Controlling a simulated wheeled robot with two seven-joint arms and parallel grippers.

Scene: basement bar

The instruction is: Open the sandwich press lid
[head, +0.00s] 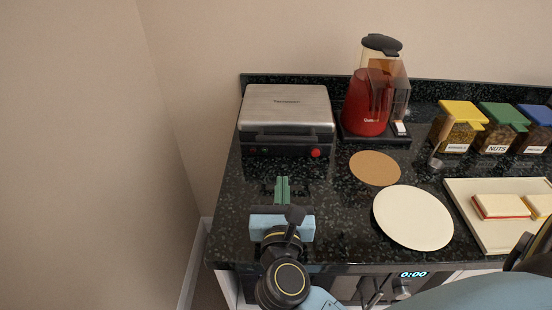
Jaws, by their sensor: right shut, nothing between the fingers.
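The sandwich press (286,110) stands at the back left of the dark counter, with a brushed-metal lid that is down. A dark handle bar (286,137) runs along its front, with a red knob (315,153) at the front right. My right gripper (282,180) is in front of the press, apart from it, pointing toward its front. Its green fingers are shut together with nothing between them. My left gripper is out of view.
A red blender-like appliance (367,103) stands right of the press. A tan round mat (375,168), a white plate (413,217) and a board (489,228) with sandwiches lie to the right. Spice containers (458,127) line the back. A wall (90,120) is at left.

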